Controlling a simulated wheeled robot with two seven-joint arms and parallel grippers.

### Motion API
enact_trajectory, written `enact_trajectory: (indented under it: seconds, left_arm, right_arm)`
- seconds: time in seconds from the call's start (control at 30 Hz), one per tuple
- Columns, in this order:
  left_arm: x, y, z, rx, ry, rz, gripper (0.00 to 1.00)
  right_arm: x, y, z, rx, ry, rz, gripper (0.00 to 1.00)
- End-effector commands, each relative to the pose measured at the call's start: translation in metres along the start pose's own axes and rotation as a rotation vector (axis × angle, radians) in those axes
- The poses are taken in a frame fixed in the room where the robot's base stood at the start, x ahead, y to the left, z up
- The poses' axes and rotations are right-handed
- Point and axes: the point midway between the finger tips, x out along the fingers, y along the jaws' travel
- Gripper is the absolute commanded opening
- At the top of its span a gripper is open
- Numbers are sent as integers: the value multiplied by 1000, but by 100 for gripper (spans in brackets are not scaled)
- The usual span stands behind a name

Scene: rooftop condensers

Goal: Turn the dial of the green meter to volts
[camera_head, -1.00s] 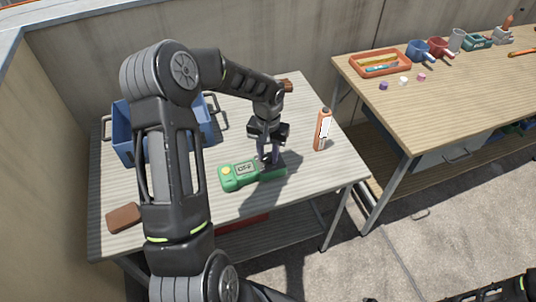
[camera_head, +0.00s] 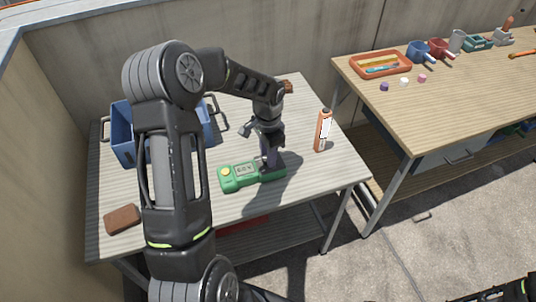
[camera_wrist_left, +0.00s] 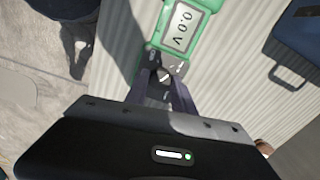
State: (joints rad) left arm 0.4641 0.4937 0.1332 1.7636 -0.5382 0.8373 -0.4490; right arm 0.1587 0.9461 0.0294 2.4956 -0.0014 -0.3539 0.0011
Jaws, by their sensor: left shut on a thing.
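The green meter (camera_head: 238,178) lies flat on the grey slatted table (camera_head: 310,172), its screen facing up. In the left wrist view the screen of the meter (camera_wrist_left: 180,28) reads 0.0 V. My left gripper (camera_head: 266,165) points down over the meter's right part. In the left wrist view its fingers (camera_wrist_left: 163,80) are shut on the meter's dial, which they mostly hide. My right gripper is not seen; only a dark piece of my right arm shows at the lower right corner.
An orange-and-white bottle-like item (camera_head: 323,130) stands to the right of the meter. A blue crate (camera_head: 122,135) is at the back left, partly behind my arm. A brown block (camera_head: 122,219) lies front left. A wooden bench (camera_head: 450,100) with cups and trays stands at right.

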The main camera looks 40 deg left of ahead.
Motion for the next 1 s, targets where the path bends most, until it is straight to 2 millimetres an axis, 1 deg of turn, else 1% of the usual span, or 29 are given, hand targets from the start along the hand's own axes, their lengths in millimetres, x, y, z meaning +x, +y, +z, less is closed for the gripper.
enact_trajectory:
  seconds: [0.47, 0.5, 0.77, 1.0]
  left_arm:
    - [0, 0, 1, 23, -2, 1, 0]
    - [0, 0, 1, 23, -2, 1, 31]
    - [0, 0, 0, 22, -1, 1, 52]
    - [0, 0, 0, 22, 0, 0, 52]
  right_arm:
    - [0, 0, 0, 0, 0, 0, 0]
    - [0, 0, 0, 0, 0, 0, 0]
    - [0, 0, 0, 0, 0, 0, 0]
    - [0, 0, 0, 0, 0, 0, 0]
